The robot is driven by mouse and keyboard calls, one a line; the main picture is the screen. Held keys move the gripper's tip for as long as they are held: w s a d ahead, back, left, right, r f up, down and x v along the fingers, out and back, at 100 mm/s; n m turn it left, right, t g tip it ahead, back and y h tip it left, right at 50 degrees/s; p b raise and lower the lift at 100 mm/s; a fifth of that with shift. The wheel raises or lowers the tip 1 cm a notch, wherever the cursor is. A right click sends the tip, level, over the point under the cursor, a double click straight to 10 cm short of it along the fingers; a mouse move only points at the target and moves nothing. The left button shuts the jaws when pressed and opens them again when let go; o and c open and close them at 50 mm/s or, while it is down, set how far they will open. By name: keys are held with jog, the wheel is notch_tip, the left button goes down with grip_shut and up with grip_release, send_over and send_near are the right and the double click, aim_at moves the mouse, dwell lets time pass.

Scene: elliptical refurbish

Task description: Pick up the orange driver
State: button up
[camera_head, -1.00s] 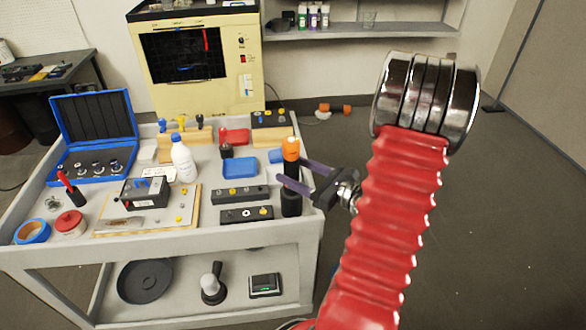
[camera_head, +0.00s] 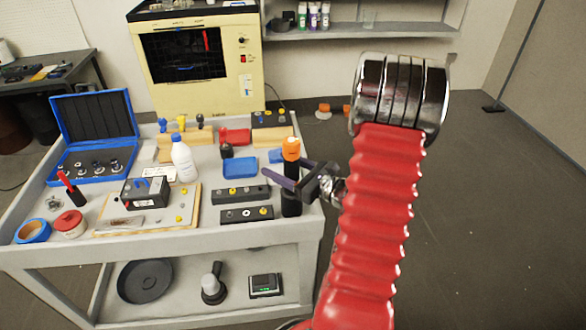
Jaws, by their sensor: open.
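The orange driver (camera_head: 291,149) stands upright at the right end of the grey cart, its orange top above a dark body that seems to sit in a black holder (camera_head: 291,205). My gripper (camera_head: 287,174) comes in from the right at the height of the driver's dark middle. Its two purple fingers are open and reach to either side of the driver. One finger passes left of it and the other shows at its right. I cannot tell whether either finger touches it.
Two dark strips with knobs (camera_head: 240,194) lie left of the driver. A blue tray (camera_head: 240,168), a white bottle (camera_head: 183,160) and an open blue case (camera_head: 95,125) stand further left on the cart (camera_head: 200,240). The floor to the right is clear.

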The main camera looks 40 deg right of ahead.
jog(key=shift+c, duration=0.7)
jog(key=c, duration=1.4)
